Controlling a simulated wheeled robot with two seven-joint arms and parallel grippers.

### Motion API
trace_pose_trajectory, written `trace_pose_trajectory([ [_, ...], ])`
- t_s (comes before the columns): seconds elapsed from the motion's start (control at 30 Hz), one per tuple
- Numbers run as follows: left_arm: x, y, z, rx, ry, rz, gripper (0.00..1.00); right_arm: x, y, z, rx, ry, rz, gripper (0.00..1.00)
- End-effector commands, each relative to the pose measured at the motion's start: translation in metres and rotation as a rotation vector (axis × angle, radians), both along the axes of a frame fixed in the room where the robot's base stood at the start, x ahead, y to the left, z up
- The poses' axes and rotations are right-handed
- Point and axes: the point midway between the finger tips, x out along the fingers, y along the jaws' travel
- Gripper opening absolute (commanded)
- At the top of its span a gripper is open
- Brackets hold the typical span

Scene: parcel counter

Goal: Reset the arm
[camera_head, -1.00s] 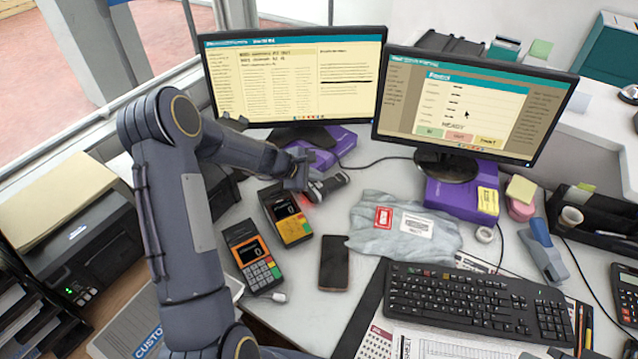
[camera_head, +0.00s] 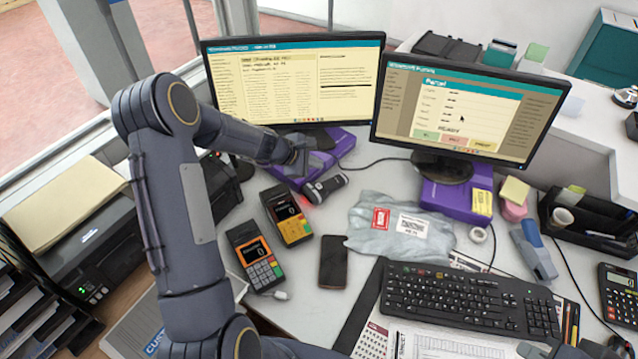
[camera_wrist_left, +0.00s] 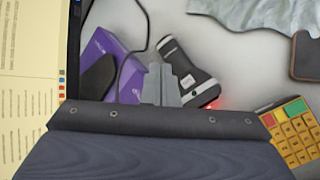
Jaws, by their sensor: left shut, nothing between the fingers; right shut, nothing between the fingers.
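My left arm rises from the bottom of the head view and bends right. Its left gripper (camera_head: 300,160) is shut and empty, above the counter near the black-and-white handheld scanner (camera_head: 324,188) and in front of the left monitor's purple base. In the left wrist view the grey fingers (camera_wrist_left: 162,84) are together, and the scanner (camera_wrist_left: 190,72) appears just beside them. Nothing is between them. Dark parts of my right gripper (camera_head: 575,351) show at the bottom right edge, mostly cut off by the frame.
Two monitors (camera_head: 295,80) stand at the back. Card terminals (camera_head: 255,258), a phone (camera_head: 333,262), a grey parcel bag (camera_head: 385,238) and a keyboard (camera_head: 465,300) lie in front. A black printer (camera_head: 95,245) is at the left, an organiser (camera_head: 595,222) at the right.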

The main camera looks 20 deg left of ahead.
Motion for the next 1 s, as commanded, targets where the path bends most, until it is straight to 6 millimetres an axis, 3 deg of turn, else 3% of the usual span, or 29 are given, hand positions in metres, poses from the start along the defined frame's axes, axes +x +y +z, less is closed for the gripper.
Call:
trace_pose_trajectory([
  [0.37,-0.002,-0.002,0.006,0.008,-0.009,-0.014,0.00,0.000,0.000,0.000,0.000,0.000,0.000,0.00],
  [0.47,-0.011,-0.009,0.035,0.048,-0.049,-0.086,0.00,0.000,0.000,0.000,0.000,0.000,0.000,0.00],
  [0.53,-0.027,-0.019,0.066,0.104,-0.095,-0.179,0.00,0.000,0.000,0.000,0.000,0.000,0.000,0.00],
  [0.7,-0.099,-0.053,0.147,0.296,-0.227,-0.481,0.00,0.000,0.000,-0.001,0.000,0.000,0.000,0.00],
  [0.8,-0.152,-0.070,0.177,0.421,-0.293,-0.657,0.00,0.000,0.000,-0.001,0.000,0.000,0.000,0.00],
  [0.9,-0.207,-0.082,0.194,0.549,-0.350,-0.820,0.00,0.000,0.000,-0.001,0.000,0.000,0.000,0.00],
  [1.0,-0.260,-0.090,0.199,0.678,-0.393,-0.971,0.00,0.000,0.000,-0.001,0.000,0.000,0.000,0.00],
])
